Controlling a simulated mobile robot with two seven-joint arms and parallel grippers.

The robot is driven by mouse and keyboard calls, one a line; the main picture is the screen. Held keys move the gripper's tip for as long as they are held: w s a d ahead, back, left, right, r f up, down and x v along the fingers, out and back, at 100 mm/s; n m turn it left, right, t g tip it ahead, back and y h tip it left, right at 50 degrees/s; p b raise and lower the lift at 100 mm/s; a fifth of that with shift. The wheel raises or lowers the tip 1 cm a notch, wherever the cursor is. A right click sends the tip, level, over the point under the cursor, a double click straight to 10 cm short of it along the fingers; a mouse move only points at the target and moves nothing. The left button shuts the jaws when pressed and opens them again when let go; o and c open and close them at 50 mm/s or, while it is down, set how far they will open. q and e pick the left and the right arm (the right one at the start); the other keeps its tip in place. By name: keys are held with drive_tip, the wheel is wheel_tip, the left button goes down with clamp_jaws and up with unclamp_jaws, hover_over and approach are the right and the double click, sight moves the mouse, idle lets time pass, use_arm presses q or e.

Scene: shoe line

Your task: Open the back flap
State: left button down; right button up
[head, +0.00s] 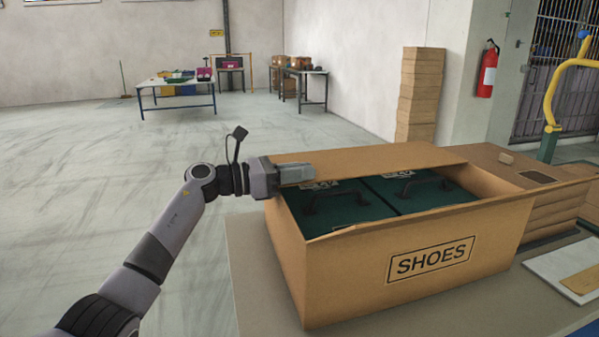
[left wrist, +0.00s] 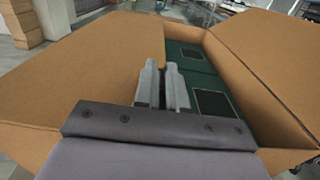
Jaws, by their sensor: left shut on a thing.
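A large cardboard box (head: 430,290) marked SHOES stands on a table in the head view. Its top is open, and two dark green cases (head: 345,212) with dark handles lie inside. The back flap (head: 375,158) runs along the far side of the opening; its exact angle is hard to tell. In the left wrist view the flap (left wrist: 100,65) fills the left side. My left gripper (head: 308,173) is at the flap's left part, its fingers (left wrist: 163,75) close together at the flap's edge. It is shut on the flap. My right gripper is not in view.
Flat cardboard (head: 500,165) lies right of the box, and a white board (head: 560,268) is on the table's right side. A yellow rail (head: 553,95) stands at the far right. Open floor (head: 80,190) lies to the left.

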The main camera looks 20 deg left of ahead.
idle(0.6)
use_arm(q)
drive_tip(key=shift+w+a+r+n+p, duration=0.1)
drive_tip(key=shift+r+n+p, duration=0.2)
drive_tip(key=shift+r+p, duration=0.3)
drive_tip(key=r+n+p, duration=0.1)
drive_tip(key=r, duration=0.1)
drive_tip(key=w+r+n+p, duration=0.1)
drive_tip(key=p, duration=0.1)
drive_tip(key=a+r+n+p, duration=0.1)
drive_tip(key=r+n, duration=0.1)
drive_tip(key=shift+w+a+r+p, duration=0.1)
drive_tip(key=shift+w+r+p, duration=0.25)
drive_tip(key=shift+p, duration=0.05)
drive_tip(key=shift+w+a+r+n+p, duration=0.3)
drive_tip(key=shift+w+r+n, duration=0.15)
drive_tip(key=shift+r+n, duration=0.2)
drive_tip(key=shift+w+a+r+n+p, duration=0.3)
drive_tip(key=shift+w+r+n, duration=0.15)
drive_tip(key=shift+r+n, duration=0.15)
